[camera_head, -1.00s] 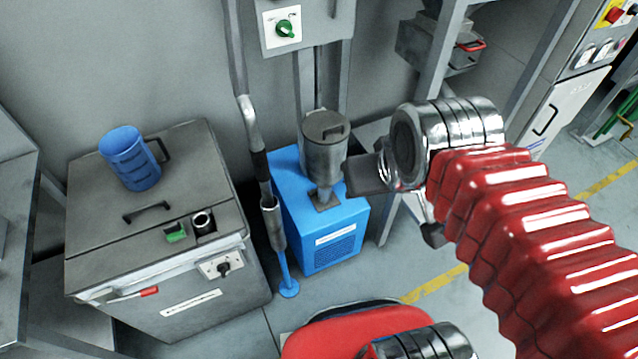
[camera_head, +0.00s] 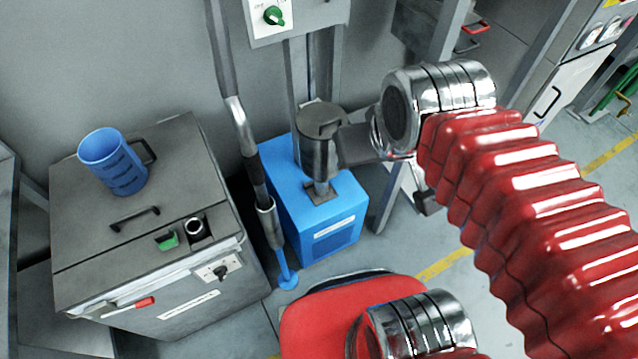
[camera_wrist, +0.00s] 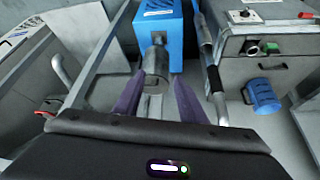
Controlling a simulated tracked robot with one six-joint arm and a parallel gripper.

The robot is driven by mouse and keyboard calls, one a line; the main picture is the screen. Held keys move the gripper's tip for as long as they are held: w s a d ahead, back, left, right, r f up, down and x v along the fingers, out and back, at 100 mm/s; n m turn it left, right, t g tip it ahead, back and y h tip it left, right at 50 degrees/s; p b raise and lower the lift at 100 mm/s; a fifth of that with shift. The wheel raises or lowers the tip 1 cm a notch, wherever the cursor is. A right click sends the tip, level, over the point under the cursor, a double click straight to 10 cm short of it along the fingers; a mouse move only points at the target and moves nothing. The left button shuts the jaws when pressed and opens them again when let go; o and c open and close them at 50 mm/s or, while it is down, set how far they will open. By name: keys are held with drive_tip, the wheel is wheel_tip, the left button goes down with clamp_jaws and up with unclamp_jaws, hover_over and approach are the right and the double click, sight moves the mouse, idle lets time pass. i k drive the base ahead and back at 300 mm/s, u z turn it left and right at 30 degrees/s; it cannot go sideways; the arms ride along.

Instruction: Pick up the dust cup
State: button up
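A grey metal canister with a lid handle (camera_head: 318,152) stands upright on a blue floor unit (camera_head: 330,215); it looks like the dust cup. In the wrist view the canister (camera_wrist: 155,63) shows between my two purple fingers, below the blue unit (camera_wrist: 160,22). My gripper (camera_wrist: 158,95) is open, its fingers apart on either side of the canister's image. In the head view my gripper (camera_head: 357,146) is at the canister's right side, near its top; contact cannot be told. The far finger is hidden there.
A slotted blue cup (camera_head: 114,162) stands on a grey cabinet (camera_head: 90,225) at the left. A pole with a hose (camera_head: 252,165) rises close left of the canister. A grey post (camera_head: 400,200) stands right of the blue unit. A red seat-like part (camera_head: 310,315) is in front.

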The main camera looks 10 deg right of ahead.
sight(320, 187)
drive_tip(key=u, duration=1.05)
drive_tip(key=k, duration=0.5)
drive_tip(key=u, duration=0.45)
